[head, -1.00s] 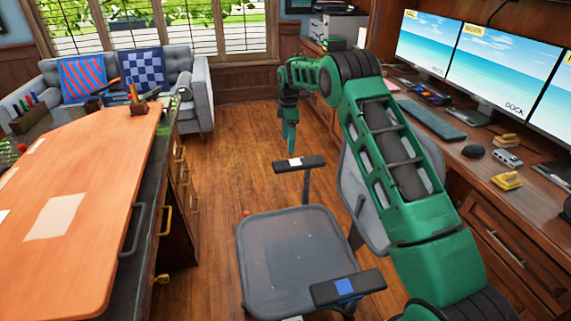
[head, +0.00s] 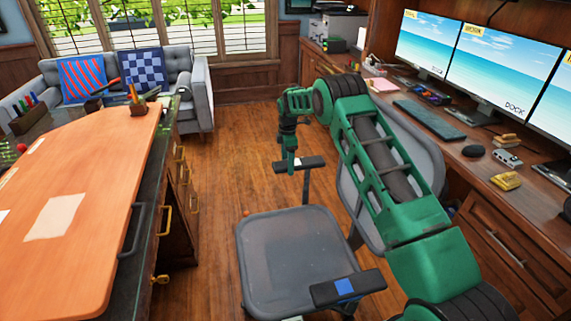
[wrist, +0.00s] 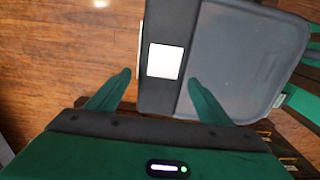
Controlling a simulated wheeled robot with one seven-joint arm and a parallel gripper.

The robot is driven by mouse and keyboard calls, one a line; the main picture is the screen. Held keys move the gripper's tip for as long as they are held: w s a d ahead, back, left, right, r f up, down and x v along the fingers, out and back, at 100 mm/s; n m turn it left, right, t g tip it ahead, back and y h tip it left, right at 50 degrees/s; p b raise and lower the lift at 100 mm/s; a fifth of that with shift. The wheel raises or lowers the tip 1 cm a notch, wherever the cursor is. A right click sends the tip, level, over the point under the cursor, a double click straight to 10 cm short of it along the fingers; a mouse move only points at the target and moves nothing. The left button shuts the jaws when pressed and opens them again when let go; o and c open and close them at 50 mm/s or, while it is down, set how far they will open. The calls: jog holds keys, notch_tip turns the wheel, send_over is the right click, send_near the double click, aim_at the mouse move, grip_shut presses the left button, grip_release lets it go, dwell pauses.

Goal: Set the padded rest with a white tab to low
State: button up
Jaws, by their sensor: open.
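The padded rest with a white tab (head: 312,164) is the far armrest of a grey office chair, a dark pad on a thin post. In the wrist view the dark pad (wrist: 164,95) and its white tab (wrist: 165,61) lie between the two green fingers. My gripper (head: 291,168) is open, pointing down at the left end of this rest; in the wrist view the gripper (wrist: 160,85) straddles the pad. I cannot tell whether the fingers touch it. The other rest, with a blue tab (head: 345,287), is on the near side of the chair.
The chair seat (head: 292,255) lies below and between the rests. A desk with an orange top (head: 90,190) stands at left. A wooden desk with monitors (head: 500,62) is at right. Wood floor (head: 235,140) is clear behind the chair.

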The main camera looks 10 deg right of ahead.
jog(key=c, duration=1.5)
notch_tip(320, 180, down, 6)
jog(key=o, duration=1.5)
jog(key=shift+w+f, duration=0.15)
jog(key=shift+f, duration=0.1)
jog(key=shift+r, duration=0.1)
jog(key=shift+r, duration=0.1)
notch_tip(320, 180, up, 10)
jog(key=shift+r, duration=0.25)
